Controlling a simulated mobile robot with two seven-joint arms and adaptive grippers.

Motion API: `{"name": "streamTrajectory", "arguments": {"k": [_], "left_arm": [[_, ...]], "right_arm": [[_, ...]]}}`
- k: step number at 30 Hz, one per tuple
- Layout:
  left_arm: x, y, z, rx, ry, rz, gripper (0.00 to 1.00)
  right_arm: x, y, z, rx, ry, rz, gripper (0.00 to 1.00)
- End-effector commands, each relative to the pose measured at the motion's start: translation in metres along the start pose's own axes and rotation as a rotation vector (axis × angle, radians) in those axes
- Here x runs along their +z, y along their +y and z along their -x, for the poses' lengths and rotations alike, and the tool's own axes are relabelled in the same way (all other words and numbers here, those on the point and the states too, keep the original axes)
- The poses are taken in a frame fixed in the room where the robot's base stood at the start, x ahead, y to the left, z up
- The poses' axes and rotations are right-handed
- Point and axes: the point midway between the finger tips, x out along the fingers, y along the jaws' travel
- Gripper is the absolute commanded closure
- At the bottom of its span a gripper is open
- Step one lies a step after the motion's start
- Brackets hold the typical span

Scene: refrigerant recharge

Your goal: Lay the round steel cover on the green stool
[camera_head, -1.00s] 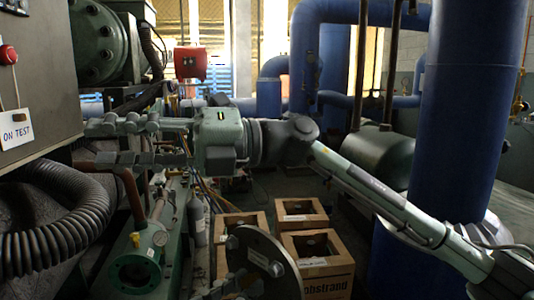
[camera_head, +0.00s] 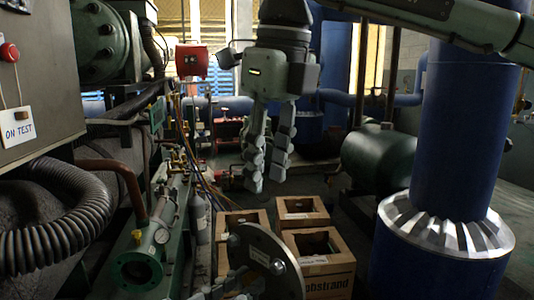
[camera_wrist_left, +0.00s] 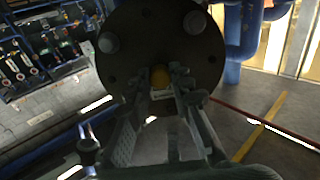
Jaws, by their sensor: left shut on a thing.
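The round steel cover (camera_head: 258,246) is a dark disc with bolt heads, tilted at the bottom of the head view. It also fills the top middle of the left wrist view (camera_wrist_left: 150,30). My left gripper (camera_head: 232,285) is shut on the cover at its near side, and its fingers show in the wrist view (camera_wrist_left: 165,95). Much of the gripper is cut off by the head view's lower edge. My right gripper (camera_head: 267,180) hangs fingers down, empty, above and beyond the cover, with its fingers apart. I cannot make out a green stool in either view.
Several cardboard boxes (camera_head: 327,278) stand on the floor behind the cover. A green flanged pipe (camera_head: 140,268) and a ribbed black hose (camera_head: 60,225) are at left. A thick blue pipe (camera_head: 455,150) with a silver collar (camera_head: 450,230) stands at right, near a green tank (camera_head: 378,155).

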Motion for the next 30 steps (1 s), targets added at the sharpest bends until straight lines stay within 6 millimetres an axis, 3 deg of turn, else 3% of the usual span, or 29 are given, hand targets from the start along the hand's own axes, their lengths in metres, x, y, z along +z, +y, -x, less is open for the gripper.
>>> {"name": "streamTrajectory", "arguments": {"k": [9,15,28,30], "left_arm": [[-0.004,0.001,0.000,0.003,0.010,-0.003,1.00],[-0.004,0.001,0.000,0.003,0.009,-0.003,1.00],[-0.004,0.001,0.000,0.003,0.009,-0.003,1.00],[-0.004,0.001,0.000,0.003,0.009,-0.003,1.00]], "right_arm": [[0.000,0.001,-0.062,0.003,0.002,0.002,0.67],[0.000,0.001,-0.088,0.003,0.000,0.002,0.67],[0.000,0.001,-0.099,0.004,-0.002,0.002,0.67],[0.000,0.001,-0.099,0.004,-0.002,0.002,0.73]]}}
